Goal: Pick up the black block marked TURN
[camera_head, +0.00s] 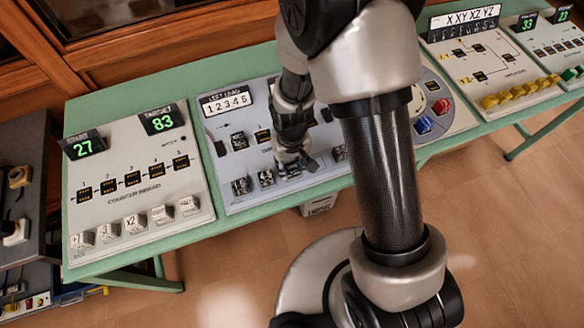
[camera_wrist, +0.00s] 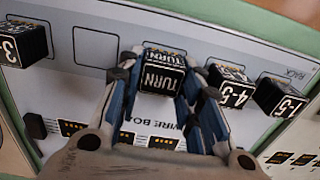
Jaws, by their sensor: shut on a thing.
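The black block marked TURN (camera_wrist: 162,78) is in the upper middle of the wrist view, its white lettering facing the camera. My gripper (camera_wrist: 163,88) is shut on it, with one blue-grey finger on each side of the block. In the head view my gripper (camera_head: 294,166) reaches down over the front row of the middle board. There the fingers and arm largely hide the block. I cannot tell whether the block is clear of the board.
Black blocks marked 4-5 (camera_wrist: 230,86) and 1-5 (camera_wrist: 278,97) stand to the right, and one marked 3 (camera_wrist: 24,44) to the left. An empty outlined slot (camera_wrist: 96,46) lies between. The counter board (camera_head: 150,190) stands left on the green table (camera_head: 110,88).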

